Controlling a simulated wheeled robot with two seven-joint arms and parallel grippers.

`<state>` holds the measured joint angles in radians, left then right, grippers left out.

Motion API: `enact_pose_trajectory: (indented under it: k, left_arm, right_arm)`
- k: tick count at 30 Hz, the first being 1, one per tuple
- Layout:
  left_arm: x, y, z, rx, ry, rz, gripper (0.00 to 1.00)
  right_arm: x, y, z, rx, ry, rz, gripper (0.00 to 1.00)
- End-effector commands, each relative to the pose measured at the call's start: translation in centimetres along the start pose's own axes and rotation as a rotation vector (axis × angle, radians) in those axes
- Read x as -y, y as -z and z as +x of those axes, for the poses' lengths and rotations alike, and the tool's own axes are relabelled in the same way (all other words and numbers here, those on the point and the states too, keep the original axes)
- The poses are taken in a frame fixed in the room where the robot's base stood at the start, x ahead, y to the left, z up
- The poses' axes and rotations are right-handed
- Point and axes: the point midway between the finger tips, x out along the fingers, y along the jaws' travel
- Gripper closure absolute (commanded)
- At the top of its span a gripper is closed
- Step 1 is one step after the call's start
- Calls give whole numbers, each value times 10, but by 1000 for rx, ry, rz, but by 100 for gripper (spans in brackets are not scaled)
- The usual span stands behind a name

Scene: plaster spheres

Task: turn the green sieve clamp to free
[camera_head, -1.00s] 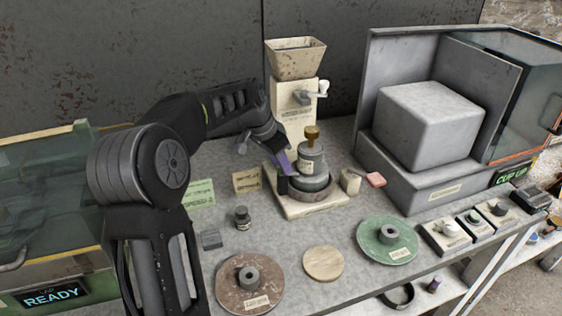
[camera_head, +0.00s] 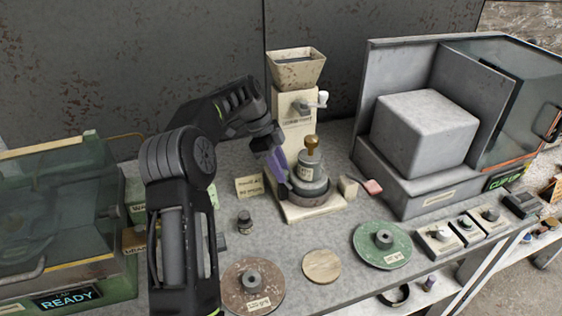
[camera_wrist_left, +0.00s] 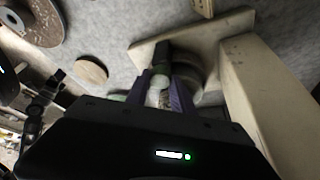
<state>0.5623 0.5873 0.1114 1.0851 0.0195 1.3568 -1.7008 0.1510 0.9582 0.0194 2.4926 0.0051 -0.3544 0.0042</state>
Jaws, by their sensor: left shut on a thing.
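The sieve stack (camera_head: 309,178), with a brass knob on top, stands on a pale base (camera_head: 318,212) in front of the mill. My left gripper (camera_head: 279,175), with purple fingers, is at the left side of the stack. In the left wrist view the purple fingers (camera_wrist_left: 161,92) are shut on the green sieve clamp (camera_wrist_left: 160,70), which shows green with a pale part between them and a dark part beyond. In the head view the gripper hides the clamp. I cannot tell the clamp's turn angle. My right gripper is not in view.
The cream mill with its hopper (camera_head: 297,68) stands close behind. A small pale block (camera_head: 348,187) and a red pad (camera_head: 373,187) lie to the right. In front are a brown disc (camera_head: 240,281), a wooden disc (camera_head: 321,266) and a green disc (camera_head: 365,247).

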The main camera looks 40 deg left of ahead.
Motion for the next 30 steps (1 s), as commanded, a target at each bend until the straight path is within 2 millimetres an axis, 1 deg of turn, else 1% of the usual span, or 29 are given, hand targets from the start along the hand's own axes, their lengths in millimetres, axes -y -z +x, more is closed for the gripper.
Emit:
enact_pose_trajectory:
  k: [1,6,9,15,26,27,30]
  left_arm:
    - [1,2,-6,-1,-13,29,100]
    - [1,2,-4,0,-50,120,100]
    - [2,1,-4,1,-64,156,100]
    - [2,0,-1,2,-77,190,100]
    - [2,0,-1,2,-77,193,100]
    - [2,0,-1,2,-77,193,68]
    - [2,0,0,2,-78,192,60]
  right_arm:
    - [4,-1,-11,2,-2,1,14]
    - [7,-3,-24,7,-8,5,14]
    - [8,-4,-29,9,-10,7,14]
    - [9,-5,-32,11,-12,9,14]
    - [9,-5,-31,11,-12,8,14]
    - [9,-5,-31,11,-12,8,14]
    - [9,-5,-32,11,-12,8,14]
